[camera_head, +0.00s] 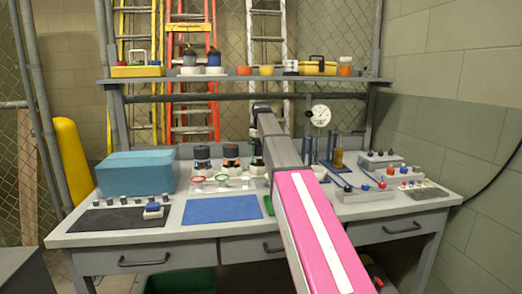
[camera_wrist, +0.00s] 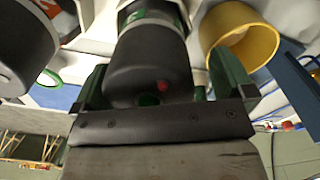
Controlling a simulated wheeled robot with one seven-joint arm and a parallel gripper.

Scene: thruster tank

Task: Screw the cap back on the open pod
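Several dark pods with coloured bands stand in a row at the back middle of the bench, among them a dark one (camera_head: 203,153) and an orange-marked one (camera_head: 232,152), also at the left of the wrist view (camera_wrist: 22,45). A green-banded pod (camera_wrist: 148,60) with a red and a green spot on its dark end shows between the green fingers of my gripper (camera_wrist: 160,90). The fingers are spread, with a gap on the right; contact is not clear. In the head view my arm hides most of my gripper. I cannot tell which pod is open or where its cap is.
A red ring (camera_head: 197,180) and a green ring (camera_head: 221,178) lie before the pods. A blue mat (camera_head: 222,208) is clear. A teal case (camera_head: 135,174) stands left. Tube stands (camera_head: 338,158) and connector boxes (camera_head: 365,194) stand right. A yellow cup (camera_wrist: 240,32) is close beside my gripper.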

